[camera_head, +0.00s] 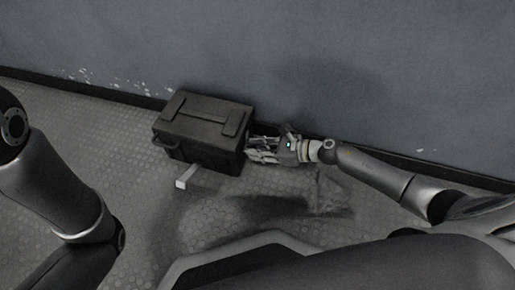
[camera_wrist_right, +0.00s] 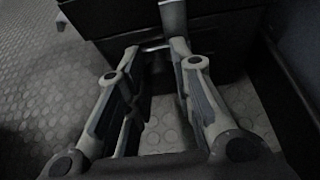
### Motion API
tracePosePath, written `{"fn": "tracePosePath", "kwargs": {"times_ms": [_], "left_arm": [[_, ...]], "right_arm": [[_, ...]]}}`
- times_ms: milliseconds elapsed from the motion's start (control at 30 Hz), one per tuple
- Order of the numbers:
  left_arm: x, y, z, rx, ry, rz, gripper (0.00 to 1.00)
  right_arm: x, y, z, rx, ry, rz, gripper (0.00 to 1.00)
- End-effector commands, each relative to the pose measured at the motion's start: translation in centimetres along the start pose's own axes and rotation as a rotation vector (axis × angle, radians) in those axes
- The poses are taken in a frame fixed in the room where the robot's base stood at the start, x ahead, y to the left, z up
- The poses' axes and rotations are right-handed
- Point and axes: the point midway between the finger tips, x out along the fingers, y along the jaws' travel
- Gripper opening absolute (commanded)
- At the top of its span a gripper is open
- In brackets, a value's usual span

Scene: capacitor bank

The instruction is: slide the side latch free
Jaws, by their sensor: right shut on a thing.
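A dark box (camera_head: 203,118) with a raised panel on its lid stands on the floor against the wall, with its lid down. My right gripper (camera_head: 254,148) reaches its right side from the right. In the right wrist view, the gripper (camera_wrist_right: 156,46) is shut on the side latch (camera_wrist_right: 154,48), a small pale bar on the dark box face (camera_wrist_right: 215,40). The fingers partly cover the latch, so how far it has slid cannot be told. In the head view the gripper hides the latch. My left arm is at the left edge; its gripper is out of view.
A pale-ended bar (camera_head: 184,182) sticks out low at the front of the box. A grey wall (camera_head: 330,60) with a dark skirting (camera_head: 100,87) runs close behind the box and gripper. The patterned floor (camera_head: 150,215) in front is clear.

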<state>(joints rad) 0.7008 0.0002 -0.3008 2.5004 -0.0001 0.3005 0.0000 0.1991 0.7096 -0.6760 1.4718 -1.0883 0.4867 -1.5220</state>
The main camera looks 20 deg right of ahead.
Motion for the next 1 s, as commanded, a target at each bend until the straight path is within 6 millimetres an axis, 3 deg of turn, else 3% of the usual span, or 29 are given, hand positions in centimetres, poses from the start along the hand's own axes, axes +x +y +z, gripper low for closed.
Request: {"fn": "tracePosePath", "kwargs": {"times_ms": [267, 500, 767, 800, 933, 1000], "left_arm": [[0.1, 0.0, 0.1, 0.0, -0.001, 0.0, 0.4], [1.4, -0.3, 0.6, 0.001, -0.001, 0.0, 0.4], [1.2, -0.3, 0.5, 0.001, -0.001, 0.0, 0.4], [1.2, -0.3, 0.5, 0.001, -0.001, 0.0, 0.4], [1.2, -0.3, 0.5, 0.001, -0.001, 0.0, 0.4], [1.2, -0.3, 0.5, 0.001, -0.001, 0.0, 0.4]], "right_arm": [[0.0, 0.1, 0.1, 0.0, -0.001, 0.001, 0.0], [-0.1, 2.8, 0.2, 0.002, 0.0, 0.003, 0.0], [0.0, 2.9, 0.1, 0.0, -0.001, 0.003, 0.0], [0.0, 2.9, 0.1, 0.0, -0.002, 0.004, 0.27], [0.0, 2.9, 0.1, 0.0, -0.001, 0.003, 0.44], [0.0, 2.9, 0.1, 0.0, -0.001, 0.002, 0.45]]}}
